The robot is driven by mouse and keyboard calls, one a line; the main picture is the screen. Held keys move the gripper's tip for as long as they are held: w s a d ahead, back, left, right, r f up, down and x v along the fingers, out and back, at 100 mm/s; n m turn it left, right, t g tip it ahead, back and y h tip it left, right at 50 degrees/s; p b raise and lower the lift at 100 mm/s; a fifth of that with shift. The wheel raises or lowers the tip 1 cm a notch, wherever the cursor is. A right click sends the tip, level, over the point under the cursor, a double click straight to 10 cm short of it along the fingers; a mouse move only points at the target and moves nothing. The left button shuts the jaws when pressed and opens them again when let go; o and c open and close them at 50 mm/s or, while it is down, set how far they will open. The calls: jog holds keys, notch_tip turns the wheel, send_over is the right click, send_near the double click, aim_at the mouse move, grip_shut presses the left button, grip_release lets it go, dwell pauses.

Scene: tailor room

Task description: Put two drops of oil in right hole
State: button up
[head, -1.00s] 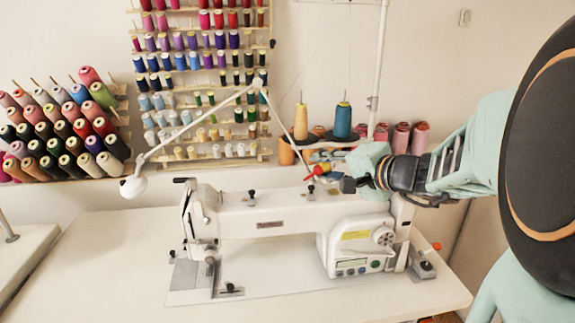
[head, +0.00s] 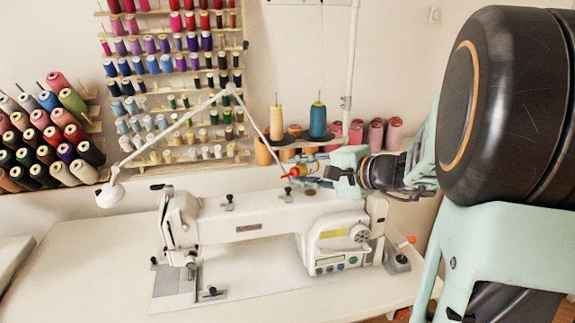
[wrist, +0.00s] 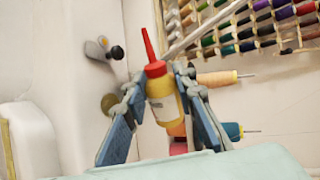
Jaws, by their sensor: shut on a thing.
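A small yellow oil bottle (wrist: 163,100) with a red cap and a long red nozzle is between the fingers of my gripper (wrist: 160,85) in the wrist view. My gripper is shut on it. In the head view my gripper (head: 312,173) is above the right half of the white sewing machine (head: 262,217). The bottle (head: 299,171) lies tilted there, its red nozzle toward the left and apart from the machine. The machine's top has dark knobs (head: 229,202) near its left end and its middle. The oil holes cannot be made out.
Cone threads (head: 318,121) stand behind the machine. A lamp (head: 110,193) on a jointed arm reaches over the left side. Spool racks (head: 173,70) hang on the back wall. The white table (head: 85,260) is clear at the left front.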

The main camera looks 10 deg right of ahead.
jog(key=shift+r, duration=0.1)
jog(key=shift+r+p, duration=0.25)
jog(key=shift+p, duration=0.25)
jog(key=m+p, duration=0.1)
jog(key=r+m+y+p, duration=0.1)
jog(key=p, duration=0.1)
jog(key=shift+s+a+r+m+g+y, duration=0.15)
jog(key=shift+a+m+g+y, duration=0.15)
jog(key=shift+m, duration=0.1)
jog(key=shift+a+r+m+y+p, duration=0.1)
jog(key=shift+r+m+y+p, duration=0.05)
jog(key=shift+m+y+p, duration=0.4)
